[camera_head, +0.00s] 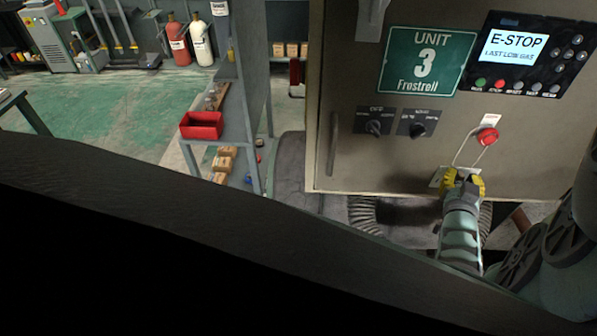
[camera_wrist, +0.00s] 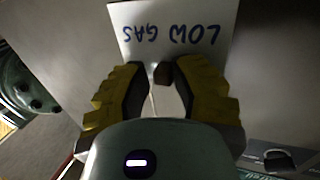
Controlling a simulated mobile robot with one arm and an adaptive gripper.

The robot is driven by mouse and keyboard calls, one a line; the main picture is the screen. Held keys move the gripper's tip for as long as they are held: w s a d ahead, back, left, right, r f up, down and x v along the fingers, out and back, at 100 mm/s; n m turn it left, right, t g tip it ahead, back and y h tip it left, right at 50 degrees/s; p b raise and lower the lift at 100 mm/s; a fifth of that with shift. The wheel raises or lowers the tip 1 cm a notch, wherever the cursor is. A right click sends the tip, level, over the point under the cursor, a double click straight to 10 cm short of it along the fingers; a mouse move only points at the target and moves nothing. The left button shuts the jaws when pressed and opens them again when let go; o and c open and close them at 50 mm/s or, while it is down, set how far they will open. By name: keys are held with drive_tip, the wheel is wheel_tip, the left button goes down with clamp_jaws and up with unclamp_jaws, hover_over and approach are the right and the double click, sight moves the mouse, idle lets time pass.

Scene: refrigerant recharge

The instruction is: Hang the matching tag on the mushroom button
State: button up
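The red mushroom button (camera_head: 487,136) is on the cabinet front, below a small white label. In the wrist view the tag (camera_wrist: 175,25) reads "LOW GAS" upside down. My gripper's yellow fingers (camera_wrist: 163,74) are closed in on a small brown piece at the tag's edge. A pale string loop (camera_head: 466,146) runs up from the tag to the button. I cannot tell whether it is behind the button's head or only in front of it.
The display (camera_head: 516,50) reads "E-STOP" and "LAST: LOW GAS". A green "UNIT 3 Frostrell" sign (camera_head: 427,62) and two rotary switches (camera_head: 377,127) are left of the button. A shelf with a red bin (camera_head: 202,126) stands further left. Green floor (camera_head: 110,110) is open beyond.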

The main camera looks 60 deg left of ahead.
drive_tip(key=shift+o, duration=1.1)
drive_tip(key=shift+a, duration=0.1)
